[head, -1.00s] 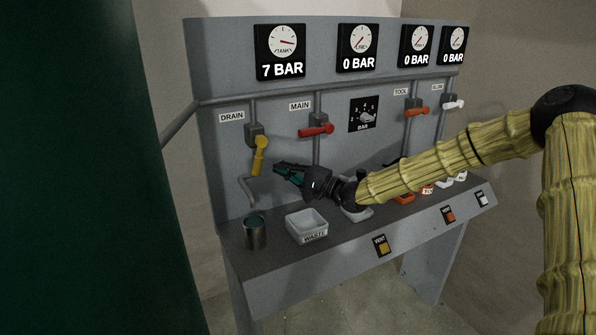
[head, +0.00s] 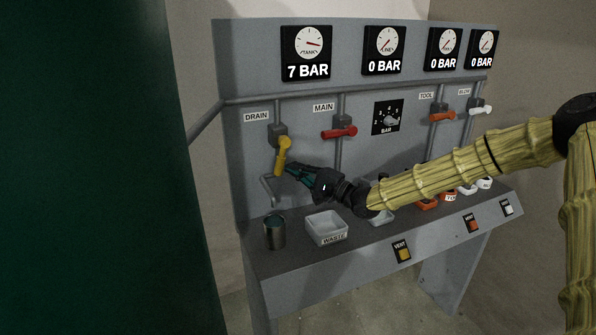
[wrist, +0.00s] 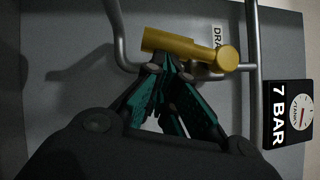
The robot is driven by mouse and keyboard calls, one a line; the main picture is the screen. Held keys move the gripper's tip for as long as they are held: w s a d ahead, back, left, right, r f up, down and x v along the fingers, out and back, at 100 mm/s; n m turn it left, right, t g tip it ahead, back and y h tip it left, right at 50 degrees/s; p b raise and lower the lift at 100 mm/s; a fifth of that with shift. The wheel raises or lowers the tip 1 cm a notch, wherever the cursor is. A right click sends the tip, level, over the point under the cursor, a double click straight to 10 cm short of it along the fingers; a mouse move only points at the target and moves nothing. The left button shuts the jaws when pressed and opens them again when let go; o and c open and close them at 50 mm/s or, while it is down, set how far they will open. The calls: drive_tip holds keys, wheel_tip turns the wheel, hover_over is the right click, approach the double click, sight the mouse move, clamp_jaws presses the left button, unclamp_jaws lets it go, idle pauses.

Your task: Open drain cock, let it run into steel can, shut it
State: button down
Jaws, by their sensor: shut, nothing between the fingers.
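The yellow drain cock handle (head: 283,157) hangs down, slightly tilted, below its valve body under the DRAIN label (head: 256,117). In the wrist view, the yellow handle (wrist: 190,48) lies across the picture just beyond my fingertips. My gripper (head: 289,169) is shut and empty, its teal fingers pointing left at the handle's lower right side. In the wrist view, the fingertips (wrist: 166,64) are together at the handle's edge; I cannot tell whether they touch it.
A white WASTE tray (head: 327,228) stands right of the can. The red main handle (head: 339,132) lies sideways to the upper right. The tank gauge (head: 306,53) reads 7 BAR; the others read 0 BAR. A dark green surface (head: 90,170) fills the left side.

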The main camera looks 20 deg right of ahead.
sight(280, 174)
drive_tip(key=shift+s+a+f+m+b, duration=0.1)
drive_tip(key=shift+a+f+m+b, duration=0.15)
drive_tip(key=shift+a+m+b, duration=0.25)
drive_tip(key=a+m+t+b, duration=0.1)
drive_tip(key=m+b, duration=0.1)
drive_tip(key=a+m+t+b, duration=0.1)
drive_tip(key=m+b, duration=0.1)
drive_tip(key=a+m+t+b, duration=0.1)
drive_tip(key=m+t+b, duration=0.1)
drive_tip(key=b, duration=0.1)
drive_tip(key=shift+s+a+f+m+h, duration=0.2)
drive_tip(key=shift+s+a+m+h, duration=0.1)
drive_tip(key=shift+a, duration=0.1)
drive_tip(key=shift+a+r+m+t+h+b, duration=0.3)
drive_tip(key=shift+a+m+t+h+b, duration=0.2)
drive_tip(key=shift+m+b, duration=0.3)
drive_tip(key=shift+a+r+m+t+h+b, duration=0.35)
drive_tip(key=shift+m+t+b, duration=0.25)
drive_tip(key=shift+m, duration=0.4)
drive_tip(key=shift+s, duration=0.1)
